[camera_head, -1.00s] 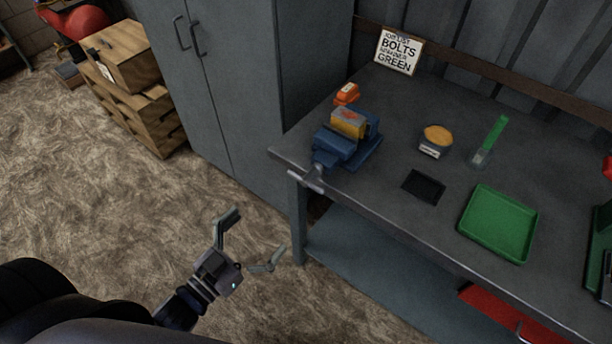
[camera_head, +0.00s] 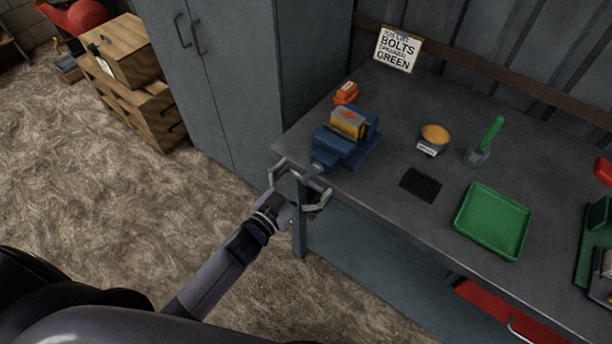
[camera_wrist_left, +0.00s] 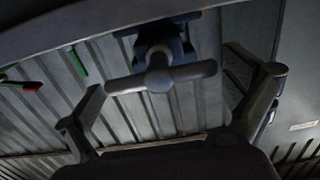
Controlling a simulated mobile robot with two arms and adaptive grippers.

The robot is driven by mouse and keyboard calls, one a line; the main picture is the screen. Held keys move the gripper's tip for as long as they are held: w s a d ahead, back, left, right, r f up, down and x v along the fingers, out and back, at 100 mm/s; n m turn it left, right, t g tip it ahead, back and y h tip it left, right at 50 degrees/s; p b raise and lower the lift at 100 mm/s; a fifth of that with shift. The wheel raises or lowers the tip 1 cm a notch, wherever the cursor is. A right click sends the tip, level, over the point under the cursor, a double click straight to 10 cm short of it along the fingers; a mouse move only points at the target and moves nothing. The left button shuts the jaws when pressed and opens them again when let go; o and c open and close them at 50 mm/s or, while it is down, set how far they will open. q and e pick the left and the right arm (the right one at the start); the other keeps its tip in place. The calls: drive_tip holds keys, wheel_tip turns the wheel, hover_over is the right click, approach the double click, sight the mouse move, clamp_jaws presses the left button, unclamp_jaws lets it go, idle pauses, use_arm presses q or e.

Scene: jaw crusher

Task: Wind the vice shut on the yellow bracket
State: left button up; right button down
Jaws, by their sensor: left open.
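The blue vice (camera_head: 340,143) stands at the left front corner of the bench, with the yellow bracket (camera_head: 348,122) sitting upright between its jaws. I cannot tell whether the jaws touch the bracket. The vice's grey handle bar (camera_head: 313,180) sticks out past the front edge. My left gripper (camera_head: 299,192) is open just in front of the handle, one finger to each side of it. In the left wrist view the handle (camera_wrist_left: 160,76) lies crosswise between the open fingers (camera_wrist_left: 168,100), not gripped. My right gripper is not in view.
On the bench (camera_head: 375,195) are an orange item (camera_head: 346,92), a tub (camera_head: 434,139), a green-handled brush (camera_head: 484,140), a dark mat (camera_head: 421,185) and a green tray (camera_head: 493,220). A grey cabinet (camera_head: 235,80) stands left of the bench.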

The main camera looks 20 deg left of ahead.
use_arm(q)
drive_tip(key=shift+c, duration=0.6)
drive_tip(key=c, duration=0.9)
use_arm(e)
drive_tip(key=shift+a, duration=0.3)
